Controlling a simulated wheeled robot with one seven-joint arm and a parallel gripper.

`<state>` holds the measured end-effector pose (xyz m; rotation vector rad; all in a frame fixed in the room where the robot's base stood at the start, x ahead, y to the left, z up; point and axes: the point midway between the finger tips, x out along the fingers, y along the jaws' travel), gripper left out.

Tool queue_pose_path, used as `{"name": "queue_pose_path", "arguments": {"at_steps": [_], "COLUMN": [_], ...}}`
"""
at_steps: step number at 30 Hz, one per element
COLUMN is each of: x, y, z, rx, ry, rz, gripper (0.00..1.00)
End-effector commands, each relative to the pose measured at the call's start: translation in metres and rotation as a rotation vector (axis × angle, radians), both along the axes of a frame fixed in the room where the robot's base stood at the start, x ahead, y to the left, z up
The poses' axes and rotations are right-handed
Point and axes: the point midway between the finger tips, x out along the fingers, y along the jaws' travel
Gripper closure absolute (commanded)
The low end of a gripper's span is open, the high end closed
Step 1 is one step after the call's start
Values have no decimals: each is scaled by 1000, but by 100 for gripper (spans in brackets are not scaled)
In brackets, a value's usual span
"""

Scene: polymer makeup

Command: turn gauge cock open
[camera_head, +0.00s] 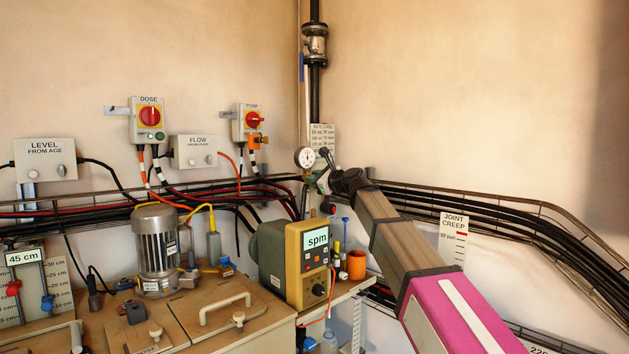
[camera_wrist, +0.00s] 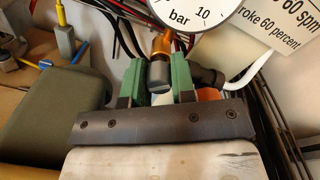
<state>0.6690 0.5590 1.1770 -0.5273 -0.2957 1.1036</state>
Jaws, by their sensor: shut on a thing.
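The pressure gauge (camera_head: 305,157) is a round white dial on the black vertical pipe in the corner. Its lower part, marked "bar", shows at the top of the wrist view (camera_wrist: 198,12). Below it are a brass fitting (camera_wrist: 161,44) and the short dark grey handle of the gauge cock (camera_wrist: 158,76). My gripper (camera_wrist: 159,80) has its green fingers on either side of this handle and is shut on it. In the head view my gripper (camera_head: 321,180) is small, just below the gauge, and hides the cock.
A pump with an "spm" display (camera_head: 318,239) stands left of my arm, with an orange cup (camera_head: 357,264) beside it. Black cables (camera_head: 440,207) run along the wall behind my arm. A rate card (camera_head: 322,136) hangs behind the gauge. The wall above is bare.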

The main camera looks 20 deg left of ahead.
Motion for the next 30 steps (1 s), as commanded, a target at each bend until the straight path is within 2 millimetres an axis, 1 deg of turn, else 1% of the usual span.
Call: {"name": "queue_pose_path", "arguments": {"at_steps": [18,24,30], "x": [-1,-1,-1], "y": [0,0,0], "z": [0,0,0], "rx": [-263,-328,-370], "ry": [-505,-630,-712], "rz": [1,1,1], "gripper": [100,100,100]}}
